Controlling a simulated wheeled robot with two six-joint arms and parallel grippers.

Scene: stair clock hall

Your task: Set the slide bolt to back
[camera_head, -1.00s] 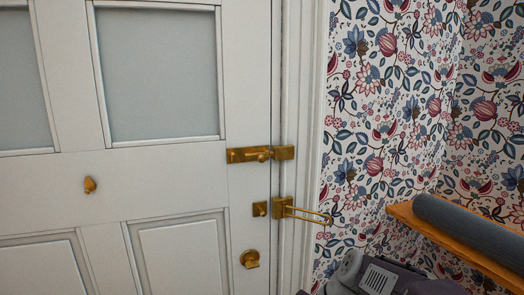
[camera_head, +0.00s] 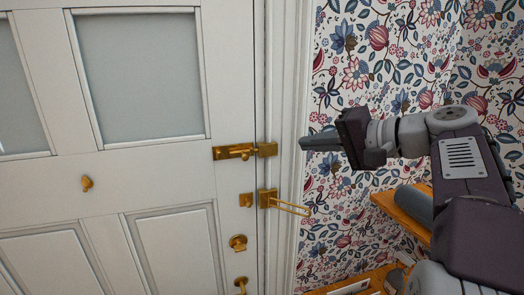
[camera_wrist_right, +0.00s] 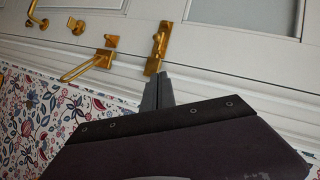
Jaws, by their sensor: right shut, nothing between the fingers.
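The brass slide bolt (camera_head: 234,152) is mounted on the white door at its right edge, and its brass keeper (camera_head: 267,149) sits on the frame beside it. The bolt's small knob shows near the keeper end. In the right wrist view the slide bolt (camera_wrist_right: 160,42) shows just beyond my fingertips. My right gripper (camera_head: 304,143) is shut and empty, to the right of the keeper and in front of the door frame. It points left and appears apart from the brass. In the wrist view my right gripper (camera_wrist_right: 157,80) overlaps the lower end of the keeper. My left gripper is not in view.
Below the bolt is a brass swing-bar door guard (camera_head: 290,206) sticking out to the right. A round brass knob (camera_head: 238,242) is lower on the door. A wooden shelf (camera_head: 385,205) with a grey roll (camera_head: 414,204) stands at right against flowered wallpaper.

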